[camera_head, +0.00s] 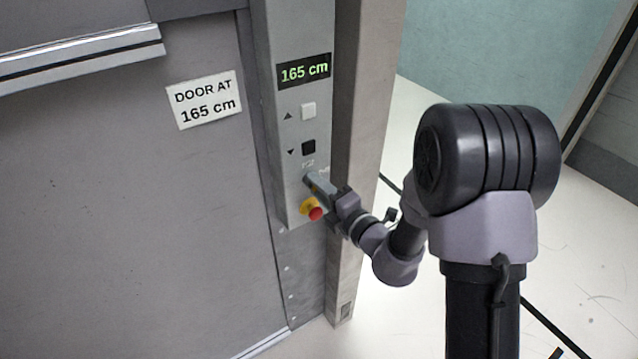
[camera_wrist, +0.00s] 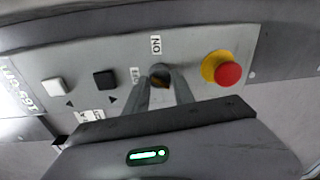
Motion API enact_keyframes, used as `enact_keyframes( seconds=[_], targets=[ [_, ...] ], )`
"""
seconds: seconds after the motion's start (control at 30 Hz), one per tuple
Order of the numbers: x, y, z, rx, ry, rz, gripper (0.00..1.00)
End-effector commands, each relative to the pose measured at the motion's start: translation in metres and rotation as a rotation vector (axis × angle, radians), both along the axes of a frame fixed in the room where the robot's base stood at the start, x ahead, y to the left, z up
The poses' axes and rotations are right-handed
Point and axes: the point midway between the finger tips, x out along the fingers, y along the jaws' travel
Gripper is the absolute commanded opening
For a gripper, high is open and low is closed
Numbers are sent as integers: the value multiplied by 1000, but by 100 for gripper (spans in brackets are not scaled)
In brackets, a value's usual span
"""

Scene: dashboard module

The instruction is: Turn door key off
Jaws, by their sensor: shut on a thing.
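The door key (camera_wrist: 159,74) is a small dark key switch on the grey control panel (camera_head: 297,40). In the wrist view the word ON is printed above it and a second label, seemingly OFF, to its left. My gripper (camera_wrist: 160,88) has its two fingers on either side of the key and is shut on it. Which label the key points to I cannot tell. In the head view my gripper (camera_head: 310,181) touches the panel below the black button and hides the key.
A red and yellow emergency button (camera_head: 316,213) sits close below my gripper. A white button (camera_head: 308,111) and a black button (camera_head: 308,147) are above. The display (camera_head: 304,72) reads 165 cm. A sign (camera_head: 205,100) on the grey door reads DOOR AT 165 cm.

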Motion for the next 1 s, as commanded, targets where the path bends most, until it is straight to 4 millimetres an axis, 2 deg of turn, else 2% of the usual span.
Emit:
enact_keyframes(
  seconds=[0.5, 1.0],
  targets=[
    [0, 0, -1, -369, -248, 0, 0],
    [-1, 1, -1, -539, -362, 0, 0]
  ],
)
